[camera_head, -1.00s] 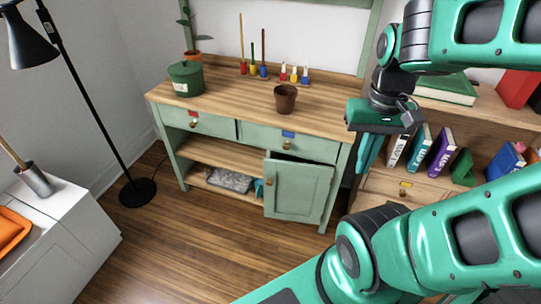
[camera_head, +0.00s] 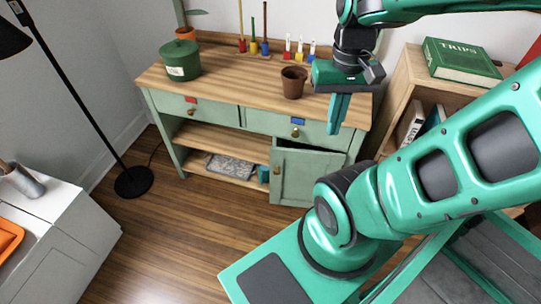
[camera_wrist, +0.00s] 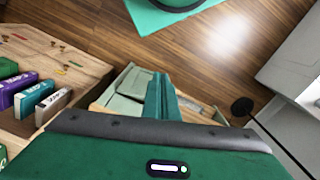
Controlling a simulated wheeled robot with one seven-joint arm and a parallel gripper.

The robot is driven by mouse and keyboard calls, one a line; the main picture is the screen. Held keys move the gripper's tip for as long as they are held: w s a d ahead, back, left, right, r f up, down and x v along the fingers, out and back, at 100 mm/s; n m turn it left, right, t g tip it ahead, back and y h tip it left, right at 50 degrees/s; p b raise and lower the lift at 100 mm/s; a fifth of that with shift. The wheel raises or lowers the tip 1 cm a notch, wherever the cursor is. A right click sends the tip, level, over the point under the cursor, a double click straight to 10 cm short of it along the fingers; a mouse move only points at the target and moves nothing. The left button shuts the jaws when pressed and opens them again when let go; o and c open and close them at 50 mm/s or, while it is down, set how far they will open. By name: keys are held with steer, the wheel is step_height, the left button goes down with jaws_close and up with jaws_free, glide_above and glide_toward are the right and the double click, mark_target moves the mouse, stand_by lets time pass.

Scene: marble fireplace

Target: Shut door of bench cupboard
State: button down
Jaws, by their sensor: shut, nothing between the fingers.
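The green bench (camera_head: 205,96) has a wooden top, two drawers and an open shelf. Its cupboard door (camera_head: 308,177) is at the lower right, with a small brass knob near its left edge. The door stands partly open, with a dark gap along its top. My gripper (camera_head: 338,127) points down, fingers together and empty, in front of the right drawer in the picture and above the door. In the wrist view my gripper fingers (camera_wrist: 162,92) show with pale green bench parts beside them; whether they touch the bench cannot be told.
A brown pot (camera_head: 293,82) and a green lidded pot (camera_head: 180,60) stand on the bench top. A bookshelf (camera_head: 398,92) is close on the right. The wooden floor before the bench is clear.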

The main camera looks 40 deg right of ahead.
steer(key=w+d+f+m+g+h, duration=0.15)
steer(key=w+f+m+h, duration=0.25)
steer(key=w+f+m, duration=0.85)
steer(key=w+a+f+m+t+h, duration=0.1)
steer(key=w+a+f+m+h, duration=0.15)
steer(key=w+f, duration=0.6)
steer(key=m+t, duration=0.2)
steer(key=m, duration=0.2)
glide_toward(278, 157)
step_height(278, 157, down, 4)
steer(key=s+a, duration=0.1)
steer(key=s, duration=0.2)
steer(key=shift+h, duration=0.45)
steer(key=shift+w+d+f, duration=0.1)
steer(key=shift+w+d, duration=1.5)
steer(key=shift+w, duration=0.1)
